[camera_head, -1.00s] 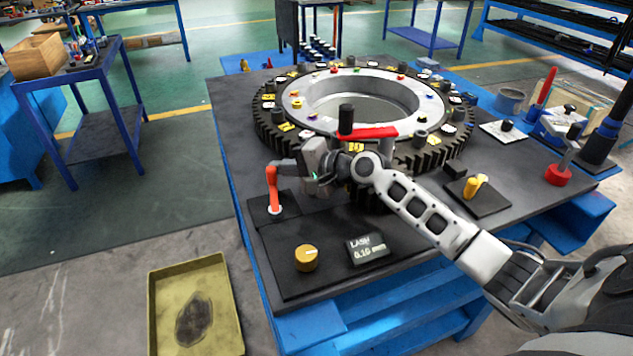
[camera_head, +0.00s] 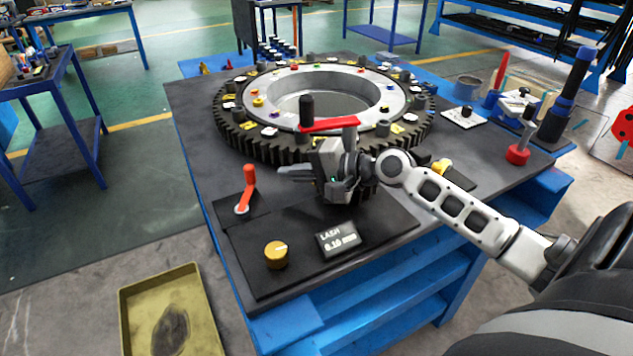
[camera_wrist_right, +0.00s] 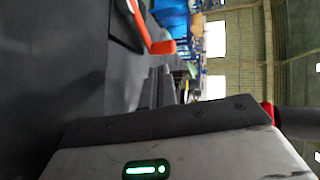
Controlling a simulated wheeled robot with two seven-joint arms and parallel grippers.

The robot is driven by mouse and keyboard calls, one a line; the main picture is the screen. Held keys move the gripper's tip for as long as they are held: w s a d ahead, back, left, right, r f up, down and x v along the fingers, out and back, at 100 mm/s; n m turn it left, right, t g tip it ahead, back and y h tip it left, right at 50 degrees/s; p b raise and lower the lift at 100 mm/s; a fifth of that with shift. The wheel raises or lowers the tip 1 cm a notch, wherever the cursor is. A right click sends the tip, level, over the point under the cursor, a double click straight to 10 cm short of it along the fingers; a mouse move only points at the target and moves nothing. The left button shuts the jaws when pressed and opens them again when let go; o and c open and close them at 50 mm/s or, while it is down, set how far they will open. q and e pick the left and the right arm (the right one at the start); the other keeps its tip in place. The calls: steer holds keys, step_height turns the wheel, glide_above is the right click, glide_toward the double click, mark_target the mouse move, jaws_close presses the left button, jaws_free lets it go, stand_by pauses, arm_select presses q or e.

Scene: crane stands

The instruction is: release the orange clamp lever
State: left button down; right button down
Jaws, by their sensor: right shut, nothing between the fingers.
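The orange clamp lever (camera_head: 248,189) stands nearly upright on a dark plate at the left front of the table. It also shows in the right wrist view (camera_wrist_right: 146,30), at the top. My right gripper (camera_head: 284,171) is shut and empty. Its fingertips point left toward the lever, with a gap between them and it. The fingers show in the wrist view (camera_wrist_right: 160,84) as a narrow dark pair. My left gripper is not in view.
A large dark gear ring (camera_head: 240,140) lies on the table (camera_head: 190,110) behind the gripper. A red arm (camera_head: 328,125) with a black knob is close above my gripper. A yellow knob (camera_head: 276,255) and a small display (camera_head: 338,239) sit in front. A yellow tray (camera_head: 205,310) is on the floor.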

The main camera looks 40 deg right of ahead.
steer(key=s+d, duration=0.2)
steer(key=s, duration=0.1)
steer(key=shift+s+d+f+b, duration=0.1)
steer(key=shift+d+f+b, duration=0.05)
steer(key=shift+b, duration=0.15)
steer(key=shift+s+d, duration=0.25)
steer(key=shift+s, duration=0.1)
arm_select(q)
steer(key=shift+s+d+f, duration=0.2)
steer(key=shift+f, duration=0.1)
arm_select(e)
steer(key=shift+n+g, duration=0.4)
steer(key=shift+n, duration=0.4)
steer(key=s+a, duration=0.1)
steer(key=s+a+r, duration=0.1)
steer(key=s, duration=0.1)
steer(key=s+a+r, duration=0.1)
steer(key=shift+s+a+r, duration=0.2)
steer(key=shift+a+r, duration=0.05)
steer(key=shift+a, duration=0.1)
arm_select(q)
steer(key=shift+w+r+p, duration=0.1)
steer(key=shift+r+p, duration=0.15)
steer(key=shift+p, duration=0.15)
arm_select(e)
steer(key=shift+m+t, duration=0.4)
steer(key=shift+m, duration=0.4)
steer(key=s+a+r, duration=0.2)
steer(key=s+r, duration=0.1)
